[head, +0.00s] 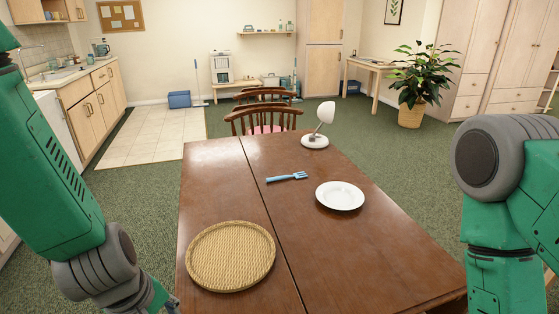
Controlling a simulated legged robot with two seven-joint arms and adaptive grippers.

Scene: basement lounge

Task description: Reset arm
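My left arm comes in from the left. Only a small dark part of what may be my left gripper (173,304) shows at the bottom edge, left of the wooden table (225,165), and its fingers cannot be made out. My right arm stands at the right edge, with its lower part running out of the picture at the bottom. My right gripper is not in view. Neither arm visibly touches anything on the table.
On the table are a round woven mat (230,256), a white plate (340,196), a blue fork (287,177) and a white lamp (317,140). Wooden chairs (263,118) stand at the far end. Tabletop around the plate is clear.

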